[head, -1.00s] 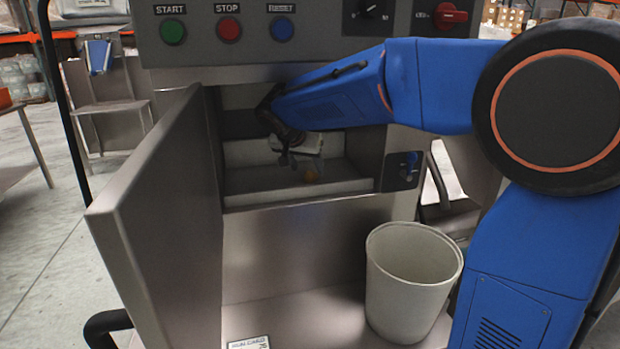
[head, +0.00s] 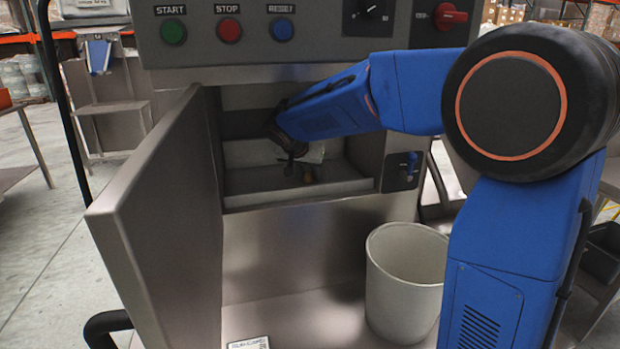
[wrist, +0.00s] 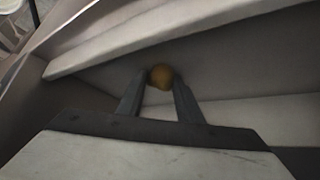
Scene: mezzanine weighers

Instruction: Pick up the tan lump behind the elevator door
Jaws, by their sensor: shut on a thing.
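The tan lump (wrist: 161,76) sits between the tips of my gripper's two fingers in the wrist view, and the fingers are shut on it. In the head view the lump (head: 308,177) shows small and brownish inside the open compartment, just above its tray floor. My gripper (head: 298,168) reaches into that compartment from the right and is dim there. The elevator door (head: 155,215) is a grey metal panel standing open on the left. I cannot tell whether the lump still touches the floor.
A pale bucket (head: 405,285) stands on the ledge below the compartment, to the right. A printed card (head: 248,343) lies at the ledge's front. Start, stop and reset buttons (head: 228,30) are above. A small blue-handled latch (head: 408,167) is right of the opening.

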